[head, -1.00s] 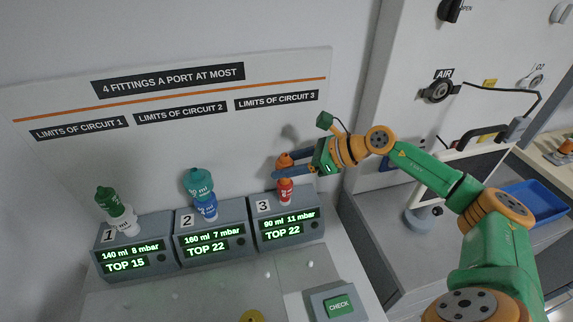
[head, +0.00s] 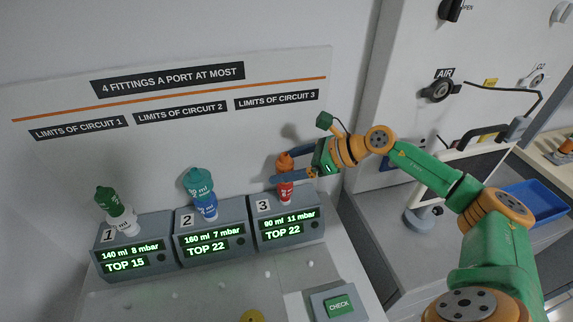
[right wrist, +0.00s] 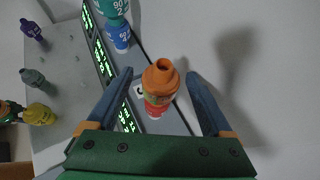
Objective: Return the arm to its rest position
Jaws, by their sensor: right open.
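My right gripper (head: 288,166) is open around the orange fitting (head: 284,160) at port 3. In the right wrist view the orange fitting (right wrist: 160,78) stands between the two blue fingers (right wrist: 159,74), with a gap on each side. Below it is a red fitting (head: 285,191), set on the port 3 unit (head: 290,233). In the head view the near finger hides where the two fittings meet. My right arm (head: 425,168) reaches in from the right. My left gripper is not in view.
Port 1 holds a green fitting (head: 106,198) over a white one; port 2 holds a teal one (head: 198,181) over a blue one. A check button (head: 339,306) is in front. Loose purple (right wrist: 31,29), grey and yellow fittings stand left in the wrist view. A screen and blue tray (head: 535,202) are right.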

